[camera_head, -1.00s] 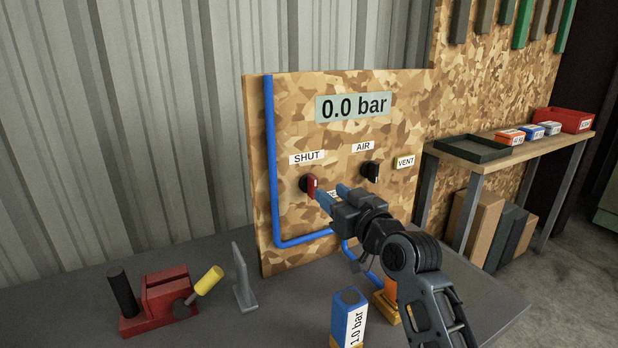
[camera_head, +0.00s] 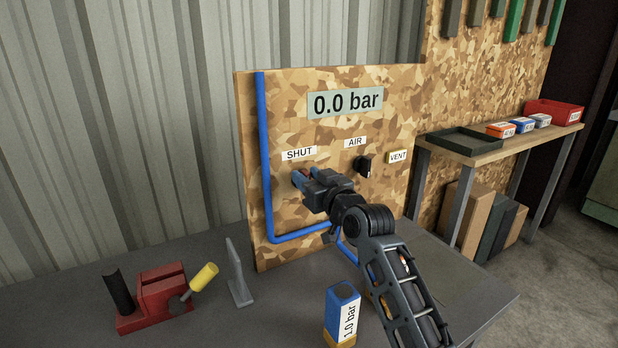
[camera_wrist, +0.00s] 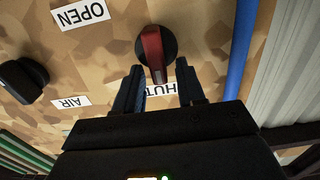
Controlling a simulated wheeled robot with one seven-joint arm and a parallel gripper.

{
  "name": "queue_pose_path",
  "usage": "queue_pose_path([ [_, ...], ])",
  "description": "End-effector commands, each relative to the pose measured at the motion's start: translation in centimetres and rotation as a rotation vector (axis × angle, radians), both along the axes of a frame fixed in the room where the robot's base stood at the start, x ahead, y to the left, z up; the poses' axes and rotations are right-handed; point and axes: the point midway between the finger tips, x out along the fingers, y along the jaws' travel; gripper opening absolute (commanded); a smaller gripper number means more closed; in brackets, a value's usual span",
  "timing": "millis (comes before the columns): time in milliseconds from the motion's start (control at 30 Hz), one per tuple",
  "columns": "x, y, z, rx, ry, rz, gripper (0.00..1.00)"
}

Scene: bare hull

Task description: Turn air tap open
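The red tap handle (camera_wrist: 152,52) sits on a round black base on the chipboard panel, which appears upside down in the wrist view. Its tip points toward the SHUT label (camera_head: 299,154); the OPEN label (camera_wrist: 83,12) is off to one side. My gripper (camera_wrist: 160,66) is open, with one finger on each side of the handle's tip and gaps visible. In the head view my gripper (camera_head: 300,177) mostly hides the red handle. A black knob (camera_head: 363,166) sits under the AIR label (camera_head: 355,142). The display (camera_head: 345,102) reads 0.0 bar.
A blue pipe (camera_head: 264,150) runs down the panel's left side. A VENT label (camera_head: 398,156) is at right. On the bench are a red vice-like block (camera_head: 162,294), a grey upright bracket (camera_head: 238,275) and a blue box (camera_head: 342,305) marked 1.0 bar, near my arm.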

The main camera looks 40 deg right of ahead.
Motion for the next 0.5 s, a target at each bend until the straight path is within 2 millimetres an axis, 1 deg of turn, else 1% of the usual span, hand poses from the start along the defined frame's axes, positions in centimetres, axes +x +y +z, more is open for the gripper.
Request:
queue_pose_path([
  [33,-0.01,0.00,0.00,0.000,0.000,0.000,0.34],
  [300,-0.02,0.02,0.01,0.000,0.000,0.000,0.08],
  [400,-0.02,0.02,0.01,0.000,0.000,0.000,0.00],
  [500,0.00,0.02,0.02,0.000,0.000,0.000,0.00],
])
